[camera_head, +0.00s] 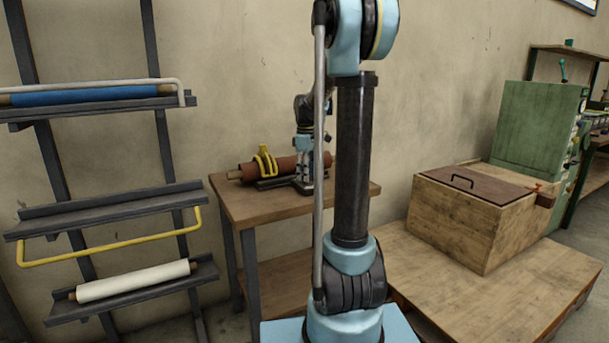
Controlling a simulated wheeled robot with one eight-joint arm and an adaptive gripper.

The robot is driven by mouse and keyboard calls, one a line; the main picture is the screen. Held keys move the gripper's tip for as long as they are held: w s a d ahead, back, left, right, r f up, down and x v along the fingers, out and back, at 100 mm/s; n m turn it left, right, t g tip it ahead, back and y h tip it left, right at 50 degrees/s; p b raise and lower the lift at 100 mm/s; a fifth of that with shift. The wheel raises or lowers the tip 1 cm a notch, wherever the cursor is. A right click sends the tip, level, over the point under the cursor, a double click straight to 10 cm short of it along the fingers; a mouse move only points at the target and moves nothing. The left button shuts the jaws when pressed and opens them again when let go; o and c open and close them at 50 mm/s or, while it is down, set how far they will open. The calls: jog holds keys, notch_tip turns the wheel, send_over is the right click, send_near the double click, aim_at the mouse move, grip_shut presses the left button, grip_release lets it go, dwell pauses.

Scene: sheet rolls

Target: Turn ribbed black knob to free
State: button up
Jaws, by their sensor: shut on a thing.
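My gripper (304,184) points down at the right part of a small wooden table, in front of a reddish-brown roll (255,171). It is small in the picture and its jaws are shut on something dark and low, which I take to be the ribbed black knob. The knob itself cannot be made out clearly; the jaws hide it. The roll lies on a dark holder, with a yellow clamp-like bracket (265,161) around its left part. My own arm's column hides the space just right of the gripper.
The wooden table (250,205) stands against the wall. A rack at left holds a blue roll (85,95), a yellow bar (110,248) and a white roll (134,281). At right are a wooden crate (465,235) on a low platform (500,290) and a green machine (535,130).

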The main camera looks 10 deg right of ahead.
jog(key=shift+n, duration=0.6)
jog(key=o, duration=1.1)
jog(key=shift+r, duration=0.1)
notch_tip(320, 180, up, 12)
jog(key=shift+w+f, duration=0.1)
jog(key=shift+f, duration=0.05)
